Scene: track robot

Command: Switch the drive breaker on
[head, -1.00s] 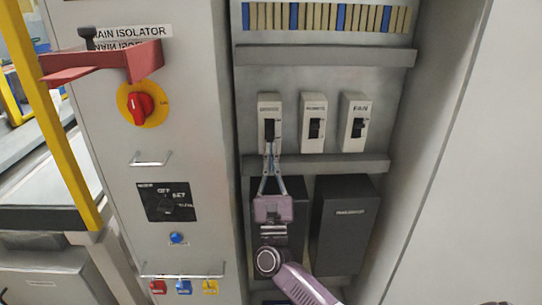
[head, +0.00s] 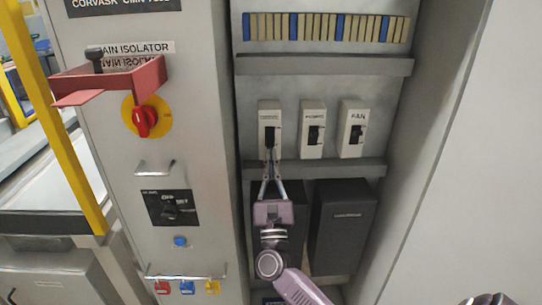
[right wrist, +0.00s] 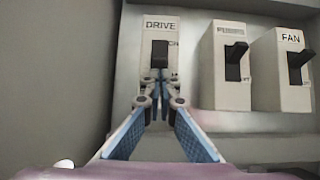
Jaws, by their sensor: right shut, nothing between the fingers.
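The drive breaker (head: 264,113) is the leftmost of three pale breakers on the cabinet's back panel. In the right wrist view the breaker labelled DRIVE (right wrist: 147,72) has a dark lever (right wrist: 160,53). My right gripper (head: 271,154) is shut and empty, pointing up at the lower part of this breaker. In the right wrist view its closed fingertips (right wrist: 160,80) are just below the lever and overlap the breaker's lower face. I cannot tell whether they touch the lever, or its exact position.
The pumps breaker (head: 313,112) and fan breaker (head: 353,115) stand close on the right. Grey ducts run above (head: 325,65) and below (head: 340,169) the breakers. The left panel carries a red isolator knob (head: 145,121) and a red bracket (head: 125,82). Dark boxes (head: 343,235) are below.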

